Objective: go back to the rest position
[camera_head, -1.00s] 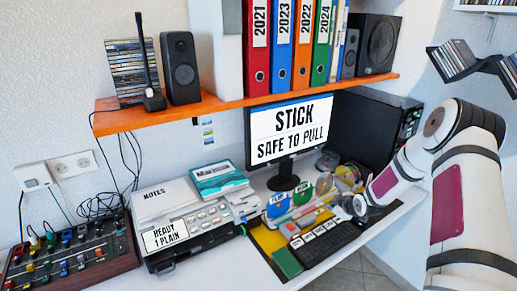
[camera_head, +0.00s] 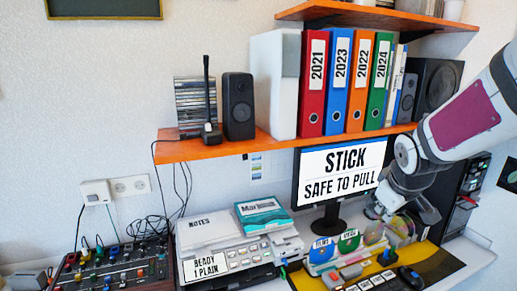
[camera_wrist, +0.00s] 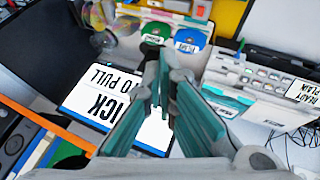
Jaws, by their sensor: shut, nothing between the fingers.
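My gripper (camera_head: 376,212) is at the end of my arm, which reaches in from the right of the head view. It is in front of the lower right part of the monitor (camera_head: 313,163), above the disc holders. In the wrist view the two fingers of my gripper (camera_wrist: 166,72) come together with nothing held. The monitor reads "STICK SAFE TO PULL". The disc holders carry a blue tab (camera_head: 322,250) and a green tab (camera_head: 349,241), and clear discs (camera_head: 397,228) stand at their right, partly hidden by my gripper.
An orange shelf (camera_head: 222,148) bears binders and speakers, close behind my arm. On the desk stand a printer with a "READY 1 PLAIN" label (camera_head: 206,265), a mixer (camera_head: 110,268), a keyboard (camera_head: 378,284) and a mouse (camera_head: 411,277). A dark computer case (camera_head: 462,195) stands at the right.

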